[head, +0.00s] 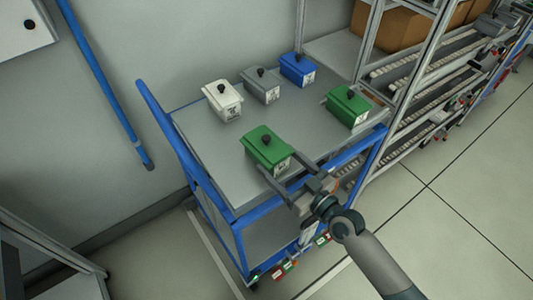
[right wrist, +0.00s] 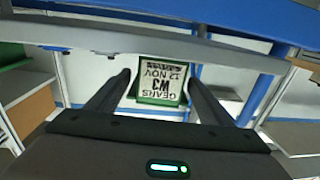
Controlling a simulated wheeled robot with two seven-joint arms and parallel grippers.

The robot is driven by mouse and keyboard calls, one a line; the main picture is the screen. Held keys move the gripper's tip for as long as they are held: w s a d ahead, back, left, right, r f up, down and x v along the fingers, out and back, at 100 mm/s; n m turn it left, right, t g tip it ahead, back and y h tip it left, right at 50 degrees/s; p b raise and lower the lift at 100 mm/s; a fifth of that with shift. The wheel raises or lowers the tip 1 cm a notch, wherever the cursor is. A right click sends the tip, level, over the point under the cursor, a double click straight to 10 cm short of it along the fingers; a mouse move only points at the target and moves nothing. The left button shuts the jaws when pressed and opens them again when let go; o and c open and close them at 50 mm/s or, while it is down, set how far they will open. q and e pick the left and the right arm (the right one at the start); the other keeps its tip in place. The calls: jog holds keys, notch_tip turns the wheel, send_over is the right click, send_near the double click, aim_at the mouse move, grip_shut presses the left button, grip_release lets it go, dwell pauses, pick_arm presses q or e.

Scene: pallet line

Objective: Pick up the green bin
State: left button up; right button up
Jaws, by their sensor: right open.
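A green bin (head: 264,146) with a black knob on its lid and a white label stands near the front edge of the cart top. A second green bin (head: 347,106) stands further right on the same top. My right gripper (head: 279,166) is open at the label side of the nearer green bin. My left gripper is not in view.
The grey cart top (head: 205,150) has a blue frame (head: 190,165). White (head: 222,101), grey (head: 261,85) and blue (head: 297,69) bins stand along its back. A roller rack (head: 430,90) with cardboard boxes (head: 395,25) is at the right. The floor is clear at the lower right.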

aim_at(266, 149)
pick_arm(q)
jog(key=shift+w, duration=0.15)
pick_arm(e)
jog(key=shift+w+a, duration=0.1)
jog(key=shift+w+a+r, duration=0.1)
jog(key=shift+w+a, duration=0.1)
jog(key=shift+w, duration=0.05)
jog(key=p+x, duration=0.1)
jog(key=x, duration=0.3)
jog(key=shift+w, duration=0.1)
jog(key=shift+w+a, duration=0.3)
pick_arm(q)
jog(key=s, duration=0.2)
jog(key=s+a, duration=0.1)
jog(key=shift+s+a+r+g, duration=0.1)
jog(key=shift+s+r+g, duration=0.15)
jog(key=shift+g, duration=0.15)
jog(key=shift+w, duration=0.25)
pick_arm(e)
jog(key=c, duration=1.6)
